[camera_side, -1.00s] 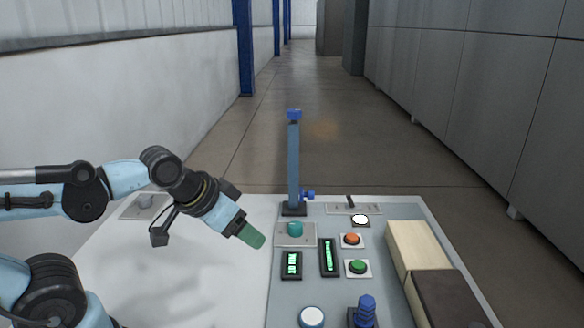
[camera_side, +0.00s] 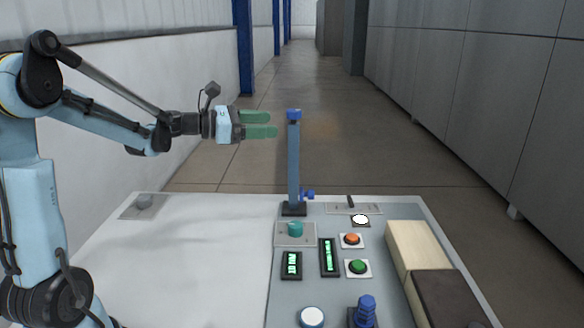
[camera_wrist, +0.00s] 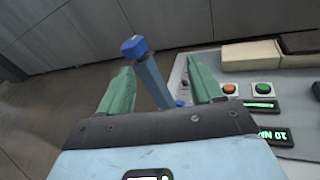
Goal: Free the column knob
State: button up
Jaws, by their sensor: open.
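A blue-grey column (camera_side: 294,165) stands upright on a dark base at the back of the grey panel. It has a blue cap (camera_side: 294,114) on top and a small blue knob (camera_side: 309,194) on its right side near the foot. My gripper (camera_side: 274,124) is open and empty, level, with green fingers pointing right at the column's upper part, just left of it and apart. In the wrist view the column (camera_wrist: 154,82) and cap (camera_wrist: 134,46) appear between the two fingers (camera_wrist: 161,66).
The panel also holds a teal knob (camera_side: 295,229), orange (camera_side: 352,239) and green (camera_side: 358,267) buttons, green-lit displays (camera_side: 329,257) and a blue ribbed piece (camera_side: 366,311). Pale and dark blocks (camera_side: 416,248) lie at right.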

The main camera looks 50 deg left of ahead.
aim_at(294, 114)
jog(key=w+d+r+n+t, duration=0.1)
jog(key=w+n, duration=0.1)
jog(key=w, duration=0.9)
jog(key=shift+w+d+n+t, duration=0.2)
jog(key=shift+n+t, duration=0.1)
jog(key=shift+c, duration=0.3)
jog(key=c, duration=0.9)
